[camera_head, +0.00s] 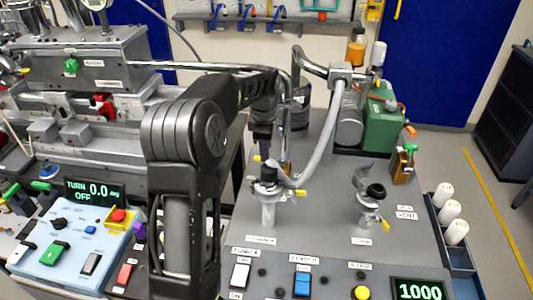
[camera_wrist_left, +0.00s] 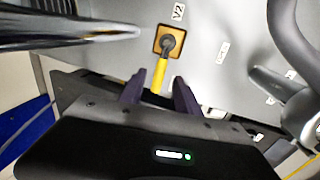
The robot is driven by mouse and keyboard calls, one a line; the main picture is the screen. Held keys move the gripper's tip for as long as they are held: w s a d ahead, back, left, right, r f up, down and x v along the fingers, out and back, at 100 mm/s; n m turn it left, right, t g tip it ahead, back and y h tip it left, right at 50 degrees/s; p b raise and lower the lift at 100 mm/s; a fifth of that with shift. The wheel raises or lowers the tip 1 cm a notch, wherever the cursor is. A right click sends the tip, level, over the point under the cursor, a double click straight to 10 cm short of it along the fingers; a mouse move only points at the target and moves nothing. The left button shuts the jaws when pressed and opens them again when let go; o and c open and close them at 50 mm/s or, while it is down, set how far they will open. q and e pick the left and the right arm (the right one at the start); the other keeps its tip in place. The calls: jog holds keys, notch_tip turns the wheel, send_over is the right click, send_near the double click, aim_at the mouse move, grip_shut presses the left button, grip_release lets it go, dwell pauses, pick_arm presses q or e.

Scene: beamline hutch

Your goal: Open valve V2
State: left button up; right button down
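In the left wrist view, valve V2 (camera_wrist_left: 168,42) has a dark pivot on a square brass-coloured plate, beside a "V2" label (camera_wrist_left: 178,12). Its yellow lever (camera_wrist_left: 158,75) points from the pivot toward my gripper. My left gripper (camera_wrist_left: 158,86) is open, its two purple fingers on either side of the lever's free end with gaps on both sides. I cannot tell whether the fingers are at the lever's depth. In the head view, my left gripper (camera_head: 264,152) hangs down at the middle of the bench, and my own arm and gripper hide much of V2. My right gripper is not in view.
A grey hose (camera_head: 325,135) curves close to the right of my gripper. Another valve with a black knob (camera_head: 376,190) stands to the right, near a green pump (camera_head: 383,122). A button panel (camera_head: 325,280) runs along the front. Bare bench (camera_head: 320,215) lies between.

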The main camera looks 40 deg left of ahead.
pick_arm(q)
jog(key=shift+w+a+f, duration=0.1)
jog(key=shift+w+f, duration=0.05)
jog(key=shift+f, duration=0.65)
jog(key=shift+w+a+f, duration=0.1)
jog(key=shift+f, duration=0.65)
jog(key=shift+c, duration=0.5)
grip_shut()
